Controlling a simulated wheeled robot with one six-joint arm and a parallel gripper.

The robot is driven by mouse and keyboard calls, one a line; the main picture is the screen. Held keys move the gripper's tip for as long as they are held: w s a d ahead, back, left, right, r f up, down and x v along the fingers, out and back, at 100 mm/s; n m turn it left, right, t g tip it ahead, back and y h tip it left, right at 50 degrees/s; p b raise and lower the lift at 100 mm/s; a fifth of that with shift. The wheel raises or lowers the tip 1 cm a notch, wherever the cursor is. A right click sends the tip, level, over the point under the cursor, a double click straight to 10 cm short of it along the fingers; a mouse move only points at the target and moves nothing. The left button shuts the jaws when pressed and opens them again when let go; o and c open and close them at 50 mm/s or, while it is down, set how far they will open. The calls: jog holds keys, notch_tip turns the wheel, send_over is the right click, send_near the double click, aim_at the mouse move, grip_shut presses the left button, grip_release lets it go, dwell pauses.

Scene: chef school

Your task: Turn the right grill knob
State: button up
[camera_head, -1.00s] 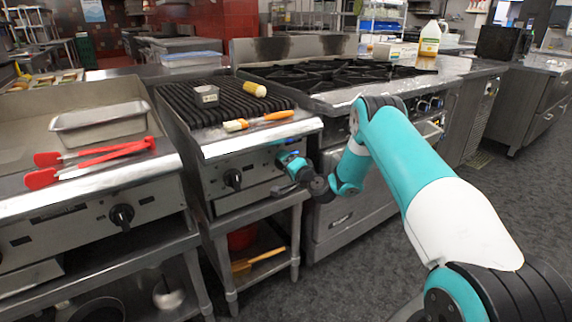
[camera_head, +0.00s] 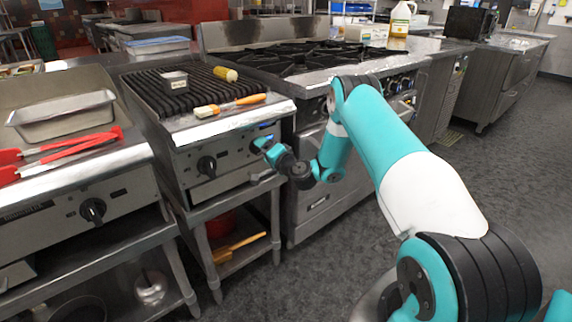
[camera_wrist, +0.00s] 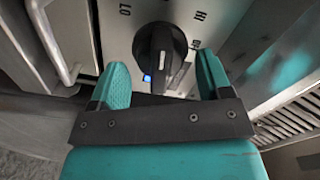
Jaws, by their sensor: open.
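The grill (camera_head: 222,125) with its dark grate stands in the middle-left of the head view. A black knob (camera_wrist: 160,52) on its steel front panel fills the upper middle of the wrist view, with markings around it and a small blue light below it. My gripper (camera_wrist: 162,66) is open, with one teal finger on each side of the knob in the picture; I cannot tell if either touches it. In the head view my gripper (camera_head: 262,146) is at the right end of the grill's panel and hides the right knob. The left grill knob (camera_head: 206,165) is in plain sight.
A brush (camera_head: 230,105) lies on the grill's front ledge. A griddle (camera_head: 75,170) with red tongs (camera_head: 60,152) and a metal pan (camera_head: 62,115) stands left. The stove (camera_head: 320,165) stands right of the grill. Floor at right is clear.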

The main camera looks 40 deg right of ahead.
jog(key=s+b, duration=1.5)
jog(key=b, duration=0.3)
jog(key=shift+d+b, duration=0.3)
jog(key=shift+b, duration=0.1)
jog(key=shift+s, duration=0.1)
